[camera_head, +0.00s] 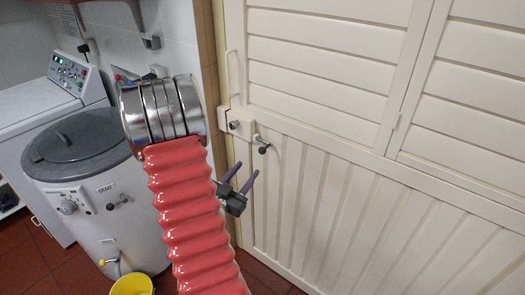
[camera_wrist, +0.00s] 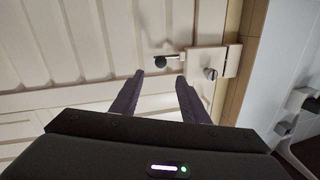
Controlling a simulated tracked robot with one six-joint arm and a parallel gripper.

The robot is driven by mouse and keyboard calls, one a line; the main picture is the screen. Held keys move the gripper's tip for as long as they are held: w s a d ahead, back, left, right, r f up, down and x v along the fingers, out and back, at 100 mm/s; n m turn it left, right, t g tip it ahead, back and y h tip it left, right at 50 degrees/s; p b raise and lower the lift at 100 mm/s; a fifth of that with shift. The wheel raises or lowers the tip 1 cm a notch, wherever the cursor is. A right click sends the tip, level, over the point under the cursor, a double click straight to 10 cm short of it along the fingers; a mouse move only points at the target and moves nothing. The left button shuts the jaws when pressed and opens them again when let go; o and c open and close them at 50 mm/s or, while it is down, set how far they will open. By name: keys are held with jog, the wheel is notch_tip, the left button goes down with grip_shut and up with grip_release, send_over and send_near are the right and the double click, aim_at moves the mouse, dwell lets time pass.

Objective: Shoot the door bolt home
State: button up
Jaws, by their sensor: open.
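The door bolt is on the cream slatted door (camera_head: 320,175), near its left edge in the head view. Its dark round knob (camera_head: 263,149) sticks out, and it also shows in the wrist view (camera_wrist: 160,61). A short bright rod (camera_wrist: 174,56) runs from the knob towards a cream block (camera_wrist: 205,62) at the door's edge; how far it enters is unclear. My gripper (camera_head: 246,168) is open and empty, below and left of the knob in the head view. In the wrist view its two dark fingers (camera_wrist: 160,76) point at the door, with the knob just beyond and between their tips.
A round grey metal knob (camera_head: 236,125) sits on the cream block beside the bolt. A thin cream handle (camera_head: 232,72) stands above it. A grey-lidded drum machine (camera_head: 85,145), a white washer (camera_head: 40,105) and a yellow bucket (camera_head: 131,285) are at left.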

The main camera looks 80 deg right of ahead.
aim_at(261, 153)
jog(key=x, duration=1.3)
jog(key=shift+d, duration=0.15)
jog(key=shift+s, duration=0.1)
grip_shut()
